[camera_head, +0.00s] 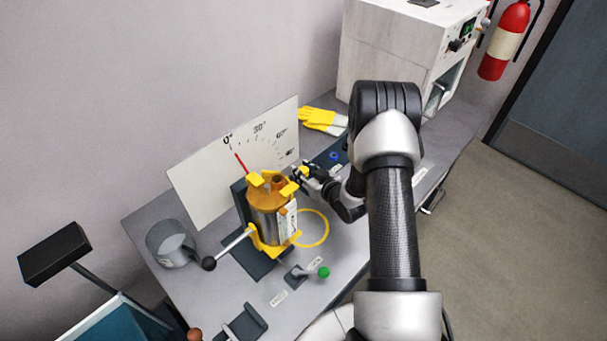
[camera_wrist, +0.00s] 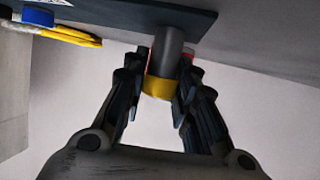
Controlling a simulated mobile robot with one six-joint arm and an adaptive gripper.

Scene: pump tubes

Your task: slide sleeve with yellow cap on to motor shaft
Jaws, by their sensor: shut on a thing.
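The sleeve (camera_wrist: 171,48) is a dark grey cylinder with a yellow cap (camera_wrist: 158,88) on its near end in the wrist view. My gripper (camera_wrist: 167,72) is shut on it, with a finger on each side. In the head view my gripper (camera_head: 301,173) is just right of the top of the pump motor (camera_head: 268,222), a steel cylinder with an orange top and yellow brackets. A little yellow shows at the gripper tips there. A brown round part (camera_head: 278,181) stands on the motor's top; I cannot tell whether it is the shaft.
A white dial board (camera_head: 205,185) with a red pointer stands behind the motor. Yellow gloves (camera_head: 322,119) lie farther back. A grey mug (camera_head: 171,243), a lever with a black knob (camera_head: 209,263) and a green-knobbed lever (camera_head: 323,272) are nearby.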

